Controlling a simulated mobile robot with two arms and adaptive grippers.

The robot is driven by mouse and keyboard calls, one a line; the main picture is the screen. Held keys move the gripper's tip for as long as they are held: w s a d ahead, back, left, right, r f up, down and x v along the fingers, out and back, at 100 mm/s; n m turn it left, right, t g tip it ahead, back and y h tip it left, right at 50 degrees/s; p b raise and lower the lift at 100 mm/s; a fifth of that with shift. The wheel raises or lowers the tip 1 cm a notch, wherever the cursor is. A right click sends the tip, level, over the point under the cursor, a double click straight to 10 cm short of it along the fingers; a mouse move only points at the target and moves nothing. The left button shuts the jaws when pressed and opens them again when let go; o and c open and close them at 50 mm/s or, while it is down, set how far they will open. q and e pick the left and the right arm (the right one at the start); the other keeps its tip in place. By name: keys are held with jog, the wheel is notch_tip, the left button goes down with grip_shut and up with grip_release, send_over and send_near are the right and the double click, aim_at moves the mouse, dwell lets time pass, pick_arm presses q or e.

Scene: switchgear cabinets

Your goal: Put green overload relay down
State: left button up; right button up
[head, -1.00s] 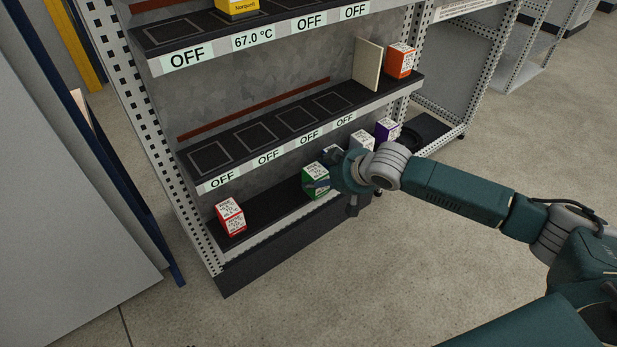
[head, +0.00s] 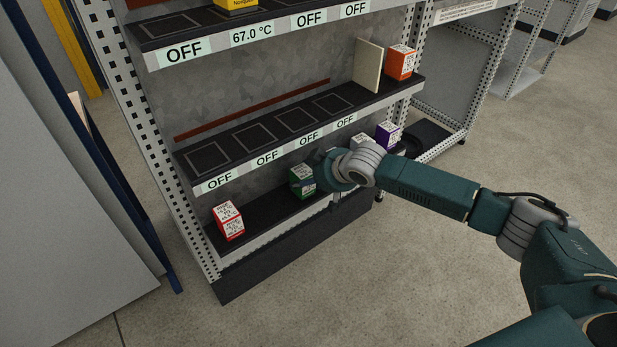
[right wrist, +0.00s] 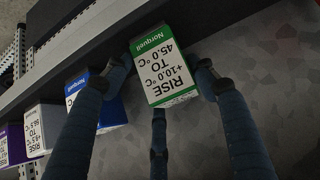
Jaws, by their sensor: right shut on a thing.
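The green overload relay is a green and white box (head: 301,181) at the bottom shelf, right of the red box. It also shows in the right wrist view (right wrist: 162,66), with a printed label reading "RISE TO +10.0 °C 45.0 °C". My right gripper (head: 318,175) is shut on it, and in the right wrist view its fingers (right wrist: 160,85) lie on both sides of the box. I cannot tell whether the box touches the shelf. The gripper hides part of the box in the head view. My left gripper is not in view.
The bottom shelf (head: 262,222) holds a red box (head: 228,220) at the left, with bare shelf between it and the green one. A blue box (right wrist: 98,100), a white box (head: 361,141) and a purple box (head: 388,134) stand to the right. The middle shelf (head: 235,158) overhangs closely above.

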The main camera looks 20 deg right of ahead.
jog(key=o, duration=1.4)
jog(key=shift+f, duration=0.1)
jog(key=shift+c, duration=0.2)
jog(key=p+v, duration=0.3)
jog(key=v, duration=0.9)
jog(key=s+a+f+g, duration=0.2)
jog(key=s+a+f, duration=0.9)
jog(key=s+f, duration=0.15)
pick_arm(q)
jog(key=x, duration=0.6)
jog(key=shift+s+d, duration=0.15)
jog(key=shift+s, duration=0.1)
pick_arm(e)
jog(key=s+d+f+m+g+h, duration=0.1)
jog(key=s+d+f, duration=0.3)
jog(key=s, duration=0.5)
jog(key=s+d+f+m+g+h, duration=0.1)
jog(key=s+d+f, duration=0.3)
jog(key=s, duration=0.6)
jog(key=shift+d+f+g+h, duration=0.2)
jog(key=shift+f+g+h, duration=0.3)
jog(key=shift+f+g, duration=0.1)
